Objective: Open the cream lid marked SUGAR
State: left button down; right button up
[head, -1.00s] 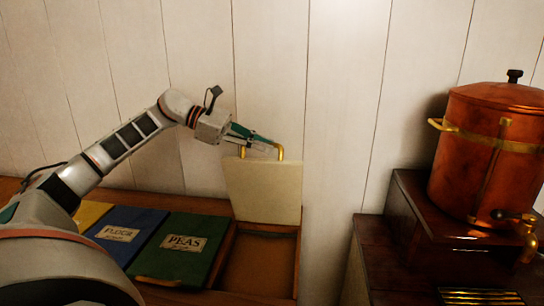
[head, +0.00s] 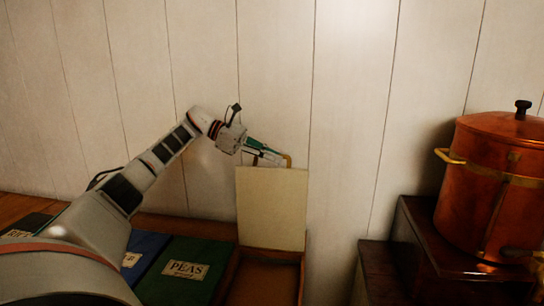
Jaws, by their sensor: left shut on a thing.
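The cream lid (head: 272,208) stands raised, close to upright, at the back of its open bin (head: 262,284). Its plain face is toward me, and no SUGAR marking shows. My left gripper (head: 279,159) is shut on the brass handle (head: 288,161) at the lid's top edge. The arm reaches in from the left. The inside of the bin is dark brown and shadowed, with no contents that I can make out. My right gripper is not in view.
Left of the open bin are a green PEAS lid (head: 185,270), a blue lid (head: 147,250) and a dark RICE lid (head: 25,232), all closed. A copper urn (head: 495,190) stands on dark wooden steps (head: 425,245) at right. A panelled wall rises behind.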

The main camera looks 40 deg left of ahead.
pick_arm(q)
jog(key=shift+w+f, duration=0.1)
jog(key=shift+f, duration=0.05)
jog(key=c, duration=2.1)
grip_release()
jog(key=shift+w, duration=0.1)
jog(key=shift+c, duration=0.2)
jog(key=shift+a, duration=0.15)
jog(key=shift+s+a+r, duration=0.2)
jog(key=shift+r, duration=0.05)
jog(key=v, duration=1.1)
jog(key=shift+s+a, duration=0.1)
